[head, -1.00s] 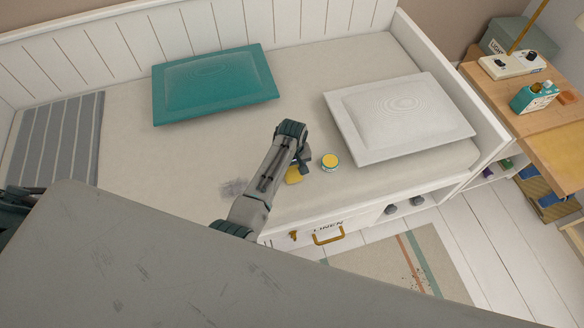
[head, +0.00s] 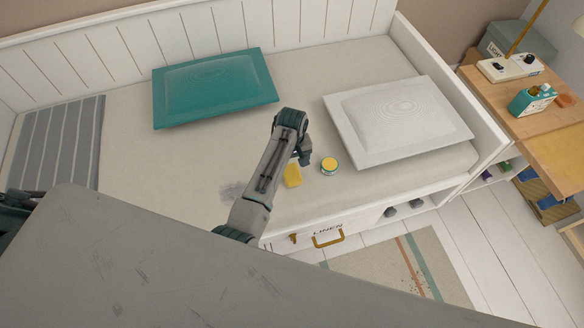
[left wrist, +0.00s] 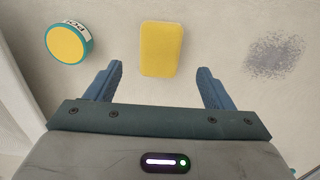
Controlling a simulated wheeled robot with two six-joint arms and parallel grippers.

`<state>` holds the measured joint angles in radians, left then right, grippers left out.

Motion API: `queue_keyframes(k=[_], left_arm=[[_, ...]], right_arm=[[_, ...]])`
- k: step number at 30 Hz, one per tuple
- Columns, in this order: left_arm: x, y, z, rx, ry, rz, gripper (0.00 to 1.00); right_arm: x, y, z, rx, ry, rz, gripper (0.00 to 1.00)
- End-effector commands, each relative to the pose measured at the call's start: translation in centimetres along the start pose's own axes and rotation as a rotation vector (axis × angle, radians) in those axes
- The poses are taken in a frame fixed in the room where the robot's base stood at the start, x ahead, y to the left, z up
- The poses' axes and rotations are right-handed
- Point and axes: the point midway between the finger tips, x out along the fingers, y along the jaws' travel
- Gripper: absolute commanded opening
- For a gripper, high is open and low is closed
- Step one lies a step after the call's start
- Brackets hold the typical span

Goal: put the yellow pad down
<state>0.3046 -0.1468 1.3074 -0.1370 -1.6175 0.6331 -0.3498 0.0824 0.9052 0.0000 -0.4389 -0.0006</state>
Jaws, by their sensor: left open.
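The yellow pad (head: 292,176) lies on the pale mattress near the bed's front edge, beside my left arm in the head view. In the left wrist view the yellow pad (left wrist: 161,49) lies flat, ahead of and between the two fingertips, with clear space on both sides. My left gripper (left wrist: 160,78) is open and empty, its blue fingers apart. In the head view my left gripper (head: 305,158) is partly hidden by its own wrist, above the mattress. My right gripper is not in view.
A round yellow-topped tin (head: 329,166) stands right of the pad. A grey smudge (head: 232,190) marks the mattress (head: 150,165) to the left. A white cushion (head: 398,120) and a teal cushion (head: 214,88) lie farther back. A drawer handle (head: 328,237) is below the bed's front edge.

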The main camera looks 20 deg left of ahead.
Motion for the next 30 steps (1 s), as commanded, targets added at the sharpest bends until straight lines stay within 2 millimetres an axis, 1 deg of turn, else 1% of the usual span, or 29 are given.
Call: queue_keyframes(k=[1, 3, 6, 10, 14, 30], left_arm=[[-1.2, 0.1, -0.1, 0.0, 0.002, 0.002, 0.75], [-2.6, 0.0, -0.1, 0.001, 0.002, 0.001, 0.75], [-4.1, 0.1, -0.1, 0.001, 0.003, 0.001, 0.75], [-5.3, 0.1, -0.1, 0.001, 0.002, 0.0, 0.75], [-5.7, 0.0, 0.0, 0.001, 0.0, -0.001, 0.75], [-5.7, 0.0, 0.0, 0.001, 0.0, -0.001, 0.75]], right_arm=[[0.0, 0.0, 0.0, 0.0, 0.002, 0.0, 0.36], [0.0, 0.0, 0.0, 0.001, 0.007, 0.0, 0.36], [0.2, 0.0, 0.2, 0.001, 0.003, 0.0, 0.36], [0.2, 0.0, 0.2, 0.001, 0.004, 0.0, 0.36], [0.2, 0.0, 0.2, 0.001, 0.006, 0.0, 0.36], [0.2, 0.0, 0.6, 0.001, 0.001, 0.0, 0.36]])
